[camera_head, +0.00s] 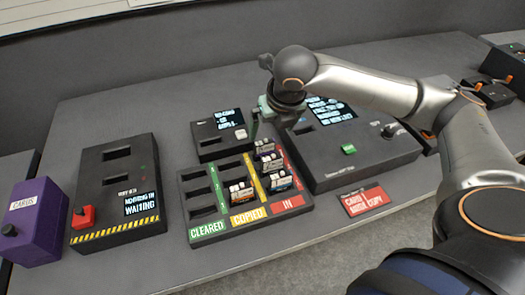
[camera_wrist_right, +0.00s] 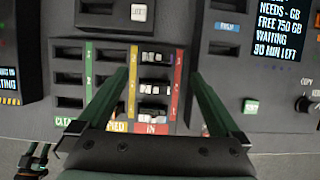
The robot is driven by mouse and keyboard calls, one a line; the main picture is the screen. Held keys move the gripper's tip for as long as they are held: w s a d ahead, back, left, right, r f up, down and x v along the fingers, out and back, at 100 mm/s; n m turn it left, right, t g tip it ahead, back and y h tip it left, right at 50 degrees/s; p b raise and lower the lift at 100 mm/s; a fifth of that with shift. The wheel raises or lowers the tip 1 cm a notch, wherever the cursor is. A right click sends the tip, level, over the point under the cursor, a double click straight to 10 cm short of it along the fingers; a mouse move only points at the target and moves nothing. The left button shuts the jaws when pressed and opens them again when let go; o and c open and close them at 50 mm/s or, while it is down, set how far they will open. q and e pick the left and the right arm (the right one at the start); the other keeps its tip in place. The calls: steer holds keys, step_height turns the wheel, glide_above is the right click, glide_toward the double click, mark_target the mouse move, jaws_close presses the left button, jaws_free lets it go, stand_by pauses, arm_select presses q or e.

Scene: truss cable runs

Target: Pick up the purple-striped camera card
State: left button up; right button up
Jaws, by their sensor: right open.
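A dark card tray (camera_head: 207,229) has columns marked CLEARED, COPIED and IN. Several small cards stand in it. The back card in the IN column (camera_head: 265,146) seems to carry a purplish stripe, but it is too small to be sure. Another IN card (camera_head: 270,162) stands just in front of it. My right gripper (camera_head: 262,122) hangs above the back of the tray, its fingers pointing down. In the wrist view the right gripper (camera_wrist_right: 160,75) is open, its fingers on either side of the IN column with nothing between them.
A purple CARDS box (camera_head: 38,222) and a box reading NOTHING IN WAITING (camera_head: 118,190) stand at left. A small screen box (camera_head: 216,137) is behind the tray. A large console (camera_head: 350,155) is close on the right, with a red label (camera_head: 364,201) before it.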

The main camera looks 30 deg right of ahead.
mark_target(265, 141)
steer(key=x, duration=0.2)
steer(key=shift+w+f, duration=0.1)
steer(key=shift+f, duration=0.2)
steer(key=shift+w+f, duration=0.2)
steer(key=shift+f, duration=0.35)
steer(key=b+x, duration=0.1)
steer(key=x, duration=0.2)
steer(key=shift+w+a+f, duration=0.15)
steer(key=shift+w+f, duration=0.05)
steer(key=shift+f, duration=0.15)
steer(key=shift+w+f, duration=0.2)
steer(key=shift+f, duration=0.2)
arm_select(q)
steer(key=shift+w+d+f, duration=0.1)
steer(key=shift+w+d, duration=0.35)
steer(key=shift+d, duration=0.15)
arm_select(e)
steer(key=shift+r, duration=0.1)
steer(key=c, duration=1.4)
arm_select(q)
steer(key=shift+a+f, duration=0.2)
arm_select(e)
steer(key=shift+r, duration=0.1)
